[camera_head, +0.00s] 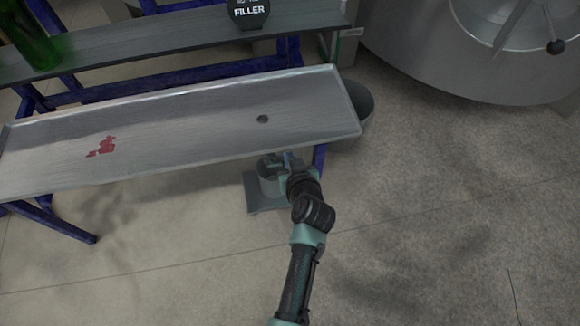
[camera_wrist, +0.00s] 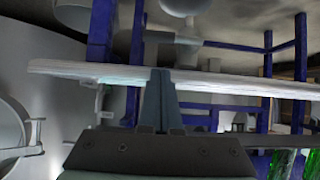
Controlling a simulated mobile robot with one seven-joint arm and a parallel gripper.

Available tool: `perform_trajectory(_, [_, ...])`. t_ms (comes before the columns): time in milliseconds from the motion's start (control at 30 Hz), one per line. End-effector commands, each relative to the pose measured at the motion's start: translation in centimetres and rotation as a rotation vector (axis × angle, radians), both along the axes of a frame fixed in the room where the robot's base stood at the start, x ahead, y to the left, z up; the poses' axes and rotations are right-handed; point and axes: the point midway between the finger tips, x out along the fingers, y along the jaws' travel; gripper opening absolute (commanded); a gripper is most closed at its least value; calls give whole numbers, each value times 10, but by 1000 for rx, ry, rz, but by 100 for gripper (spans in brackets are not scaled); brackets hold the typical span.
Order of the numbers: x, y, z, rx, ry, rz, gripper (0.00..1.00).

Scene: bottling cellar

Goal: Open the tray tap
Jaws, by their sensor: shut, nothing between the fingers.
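The long grey metal tray (camera_head: 190,125) has a small dark drain hole (camera_head: 262,119) and a red puddle (camera_head: 103,147). In the wrist view, which looks upside down, the tray's edge (camera_wrist: 90,70) runs across as a pale strip. A grey fitting (camera_wrist: 172,38) shows on the tray's underside there; it may be the tap, but its handle position is unclear. In the head view the tap is hidden. My gripper (camera_head: 288,158) is at the tray's front edge, near the drain hole's side. In the wrist view its fingers (camera_wrist: 161,78) are together and empty, overlapping the tray edge in view.
A grey vessel (camera_head: 268,187) stands on a low plate below the tray, partly behind my gripper. A bucket (camera_head: 358,105) is at the tray's right end. Blue frame legs (camera_head: 58,222), a green bottle (camera_head: 30,38) and a large steel tank (camera_head: 480,75) surround it. Floor at right is clear.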

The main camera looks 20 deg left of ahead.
Motion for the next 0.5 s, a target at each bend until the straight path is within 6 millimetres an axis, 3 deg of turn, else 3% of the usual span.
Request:
perform_trajectory(33, [-1, 0, -16, -1, 7, -1, 0])
perform_trajectory(133, [2, 1, -26, -1, 4, -1, 0])
perform_trajectory(500, [3, 2, -33, 0, 3, -1, 0])
